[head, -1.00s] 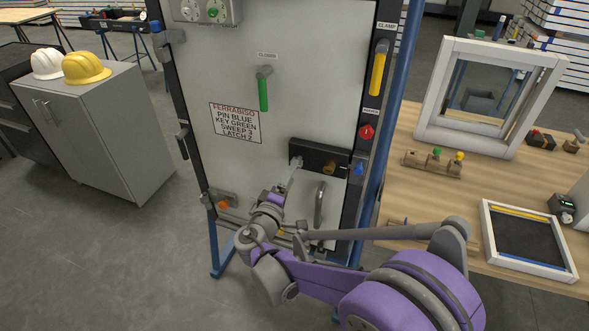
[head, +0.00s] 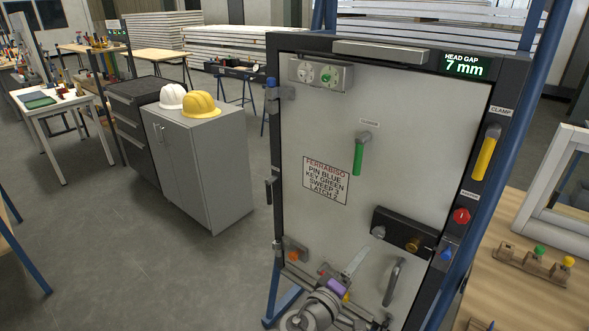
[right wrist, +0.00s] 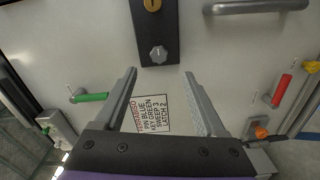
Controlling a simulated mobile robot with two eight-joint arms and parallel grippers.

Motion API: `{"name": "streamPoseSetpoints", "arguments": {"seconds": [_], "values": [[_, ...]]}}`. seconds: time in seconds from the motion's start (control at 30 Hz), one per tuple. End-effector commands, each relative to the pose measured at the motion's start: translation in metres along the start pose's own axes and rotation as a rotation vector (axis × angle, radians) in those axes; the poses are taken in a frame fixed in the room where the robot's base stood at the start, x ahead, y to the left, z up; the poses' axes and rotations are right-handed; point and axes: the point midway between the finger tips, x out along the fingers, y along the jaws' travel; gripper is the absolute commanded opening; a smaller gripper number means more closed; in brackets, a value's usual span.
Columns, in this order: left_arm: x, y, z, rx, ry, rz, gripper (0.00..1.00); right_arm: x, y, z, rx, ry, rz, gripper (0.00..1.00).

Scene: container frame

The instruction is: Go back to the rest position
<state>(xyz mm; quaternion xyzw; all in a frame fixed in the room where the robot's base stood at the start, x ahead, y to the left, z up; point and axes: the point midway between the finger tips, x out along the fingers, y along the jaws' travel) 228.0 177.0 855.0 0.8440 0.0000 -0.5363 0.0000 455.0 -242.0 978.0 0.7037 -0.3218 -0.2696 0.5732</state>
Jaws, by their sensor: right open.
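My right gripper (head: 354,264) is low in front of the upright panel (head: 330,110) in the head view. In the right wrist view its two fingers (right wrist: 160,80) are spread apart with nothing between them. A silver knob (right wrist: 158,54) on a black plate (right wrist: 160,30) lies beyond the fingertips, apart from them. The same knob (head: 378,232) shows clear of the gripper in the head view. Part of my right arm is cut off by the lower picture edge. My left gripper is in no view.
A wooden table (head: 510,290) stands right. A grey cabinet (head: 205,170) stands left, with open floor (head: 130,255) before it.

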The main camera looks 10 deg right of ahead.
Motion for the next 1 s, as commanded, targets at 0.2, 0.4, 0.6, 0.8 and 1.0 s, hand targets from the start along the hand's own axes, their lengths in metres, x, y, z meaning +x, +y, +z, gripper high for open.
{"name": "streamPoseSetpoints", "arguments": {"seconds": [0.2, 0.4, 0.6, 0.8, 1.0], "values": [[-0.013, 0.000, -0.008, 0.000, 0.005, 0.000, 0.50, -0.004, -0.002, 0.049, 0.062, -0.103, -0.232, 0.73], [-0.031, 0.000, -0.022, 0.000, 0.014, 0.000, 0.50, -0.049, -0.018, 0.110, 0.224, -0.232, -0.627, 0.73], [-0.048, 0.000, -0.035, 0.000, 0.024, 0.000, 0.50, -0.121, -0.029, 0.134, 0.452, -0.296, -0.983, 0.73], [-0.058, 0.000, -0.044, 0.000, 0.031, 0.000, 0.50, -0.172, -0.028, 0.130, 0.640, -0.304, -1.197, 0.73], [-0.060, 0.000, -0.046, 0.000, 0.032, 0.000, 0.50, -0.186, -0.027, 0.127, 0.699, -0.303, -1.254, 0.73]]}}
